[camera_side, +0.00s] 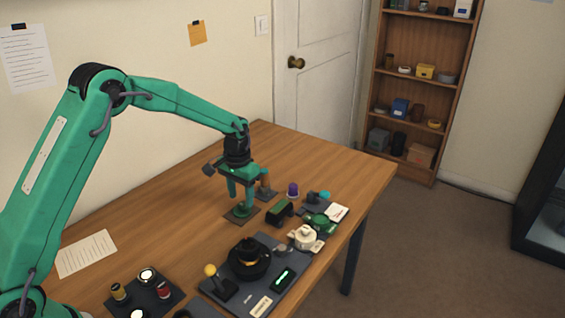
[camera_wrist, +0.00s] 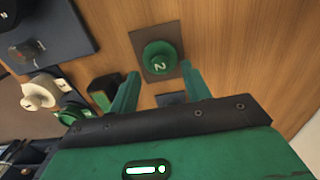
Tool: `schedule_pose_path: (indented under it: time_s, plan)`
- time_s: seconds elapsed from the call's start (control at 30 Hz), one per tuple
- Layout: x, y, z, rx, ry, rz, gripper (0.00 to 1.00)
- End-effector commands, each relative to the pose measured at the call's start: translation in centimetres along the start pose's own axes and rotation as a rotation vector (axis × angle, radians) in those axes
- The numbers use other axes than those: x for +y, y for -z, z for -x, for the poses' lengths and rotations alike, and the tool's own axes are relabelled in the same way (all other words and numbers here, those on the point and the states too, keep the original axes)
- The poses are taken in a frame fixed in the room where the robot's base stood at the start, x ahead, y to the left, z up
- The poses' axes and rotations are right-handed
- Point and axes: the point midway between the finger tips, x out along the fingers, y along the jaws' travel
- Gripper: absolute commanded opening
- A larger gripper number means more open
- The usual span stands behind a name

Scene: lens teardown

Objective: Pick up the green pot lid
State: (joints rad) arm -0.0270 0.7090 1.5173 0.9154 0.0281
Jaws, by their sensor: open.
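The green pot lid (camera_wrist: 160,58), a round green piece with a raised top marked 2, sits on a dark brown square plate (camera_wrist: 141,42) in the wrist view. In the side view the lid (camera_side: 243,212) is partly covered by my fingers. My gripper (camera_side: 240,200) is above it, pointing down. In the wrist view the two green fingers of my gripper (camera_wrist: 160,70) are spread apart, one toward each side of the lid, with nothing held between them. Whether a finger touches the lid cannot be told.
A dark green-topped block (camera_side: 280,212) stands close to the right of my gripper, with a purple-capped piece (camera_side: 293,189) behind it. A cream-coloured part (camera_side: 305,237) and a dark tray (camera_side: 232,294) with a black ring lie nearer the front. The table left of the lid is clear.

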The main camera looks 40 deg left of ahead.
Motion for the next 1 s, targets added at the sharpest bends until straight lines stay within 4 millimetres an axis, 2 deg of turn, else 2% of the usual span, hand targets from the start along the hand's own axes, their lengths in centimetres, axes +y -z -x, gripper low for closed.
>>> schedule_pose_path:
  time_s: [0.1, 0.23, 0.77, 1.0]
  plan:
    - [0.0, -0.1, -1.5, -0.003, 0.0, 0.0, 0.48]
    - [0.0, -0.1, -2.4, -0.001, 0.0, 0.0, 0.48]
    - [0.0, 0.0, -2.5, 0.0, 0.0, 0.0, 0.48]
    - [0.0, 0.0, -2.5, 0.0, 0.0, 0.0, 0.02]
